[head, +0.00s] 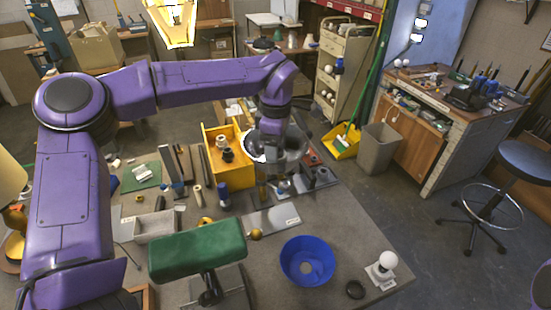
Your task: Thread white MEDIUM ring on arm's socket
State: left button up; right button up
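My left gripper (274,185) points down over the middle of the table, below a wide grey cuff at the wrist. Its fingers are small and dark here, so I cannot tell whether they are open or hold something. A small pale piece (283,186) lies at the fingertips; I cannot tell whether it is the white medium ring. A white bulb (388,260) stands upright on a small pale base at the front right. I cannot make out the arm's socket with certainty. My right gripper is not in view.
A yellow bin (230,172) with dark parts stands left of the gripper. A blue bowl (308,278), black disc (355,289), gold ball (256,233) and green padded block (198,250) occupy the front. The table's right side (355,220) is mostly clear.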

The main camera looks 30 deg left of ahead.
pick_arm(q)
jog(key=shift+f, duration=0.3)
jog(key=shift+r, duration=0.2)
notch_tip(320, 180, up, 11)
jog(key=b, duration=0.1)
jog(key=shift+f+b, duration=0.15)
jog(key=shift+b, duration=0.2)
